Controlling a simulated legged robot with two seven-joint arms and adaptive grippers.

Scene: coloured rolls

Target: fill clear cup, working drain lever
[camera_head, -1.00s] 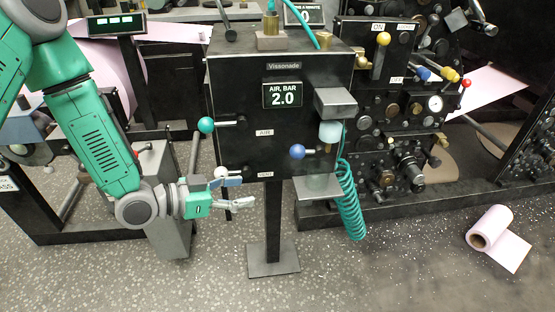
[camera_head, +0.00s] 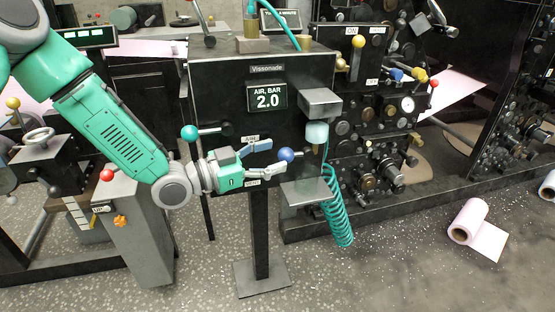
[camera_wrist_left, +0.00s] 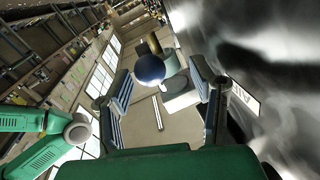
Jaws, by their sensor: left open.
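The lever with the blue ball knob (camera_head: 287,154) sticks out from the front of the black box, low on its right side. The knob also shows in the left wrist view (camera_wrist_left: 150,68), between the fingers and beyond them. My left gripper (camera_head: 275,159) is open and empty, its fingers pointing right at the knob; contact cannot be told. A pale translucent bowl (camera_head: 317,133) hangs under a grey block at the box's right. A grey ledge (camera_head: 305,193) sits below it. I cannot make out a separate clear cup on the ledge. My right gripper is not in view.
The black box (camera_head: 220,95) reads "AIR, BAR 2.0" and stands on a post. A teal-knob lever (camera_head: 190,132) is at its left. A coiled teal hose (camera_head: 337,210) hangs by the ledge. A pink roll (camera_head: 468,222) lies on open floor at right.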

